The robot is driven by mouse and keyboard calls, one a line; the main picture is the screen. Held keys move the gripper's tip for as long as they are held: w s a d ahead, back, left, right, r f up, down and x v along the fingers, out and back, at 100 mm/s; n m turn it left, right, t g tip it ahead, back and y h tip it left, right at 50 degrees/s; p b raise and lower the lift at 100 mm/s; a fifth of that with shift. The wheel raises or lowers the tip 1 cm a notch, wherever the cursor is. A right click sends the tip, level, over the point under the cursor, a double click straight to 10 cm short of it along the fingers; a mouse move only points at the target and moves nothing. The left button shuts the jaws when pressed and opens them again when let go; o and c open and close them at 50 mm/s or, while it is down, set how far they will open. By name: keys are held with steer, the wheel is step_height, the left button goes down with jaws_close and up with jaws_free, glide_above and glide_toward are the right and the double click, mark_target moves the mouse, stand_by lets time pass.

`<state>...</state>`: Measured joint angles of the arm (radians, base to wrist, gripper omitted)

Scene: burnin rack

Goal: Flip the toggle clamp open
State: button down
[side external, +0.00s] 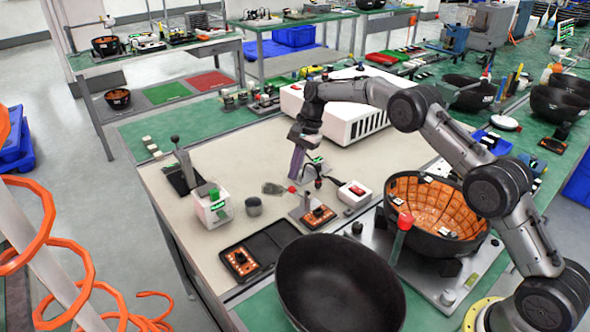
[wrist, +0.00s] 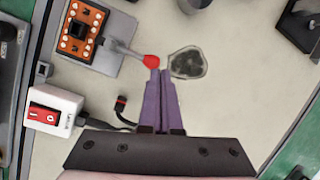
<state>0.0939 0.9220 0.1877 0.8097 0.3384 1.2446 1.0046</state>
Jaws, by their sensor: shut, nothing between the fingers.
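The toggle clamp's lever (wrist: 126,50) ends in a red tip (wrist: 151,61) and reaches out from a grey plate that carries an orange board with a black socket (wrist: 80,28). In the side external view the red tip (side external: 292,189) stands just left of and above the orange board (side external: 319,216). My gripper (wrist: 160,72) has purple fingers, shut and empty, with the fingertips right beside the red tip. I cannot tell whether they touch it. In the side external view my gripper (side external: 294,177) points down, just above the red tip.
A white switch box with a red rocker (side external: 355,193) sits right of the clamp, with a black cable beside it. A flat grey piece (side external: 272,188) lies left of it. A black bowl (side external: 340,285) and an orange-lined bowl (side external: 440,207) stand in front and right.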

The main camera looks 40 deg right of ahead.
steer(key=shift+s, duration=0.15)
steer(key=shift+s+f, duration=0.25)
steer(key=shift+s, duration=0.3)
steer(key=v, duration=1.3)
steer(key=shift+d+r, duration=0.2)
steer(key=shift+r, duration=0.15)
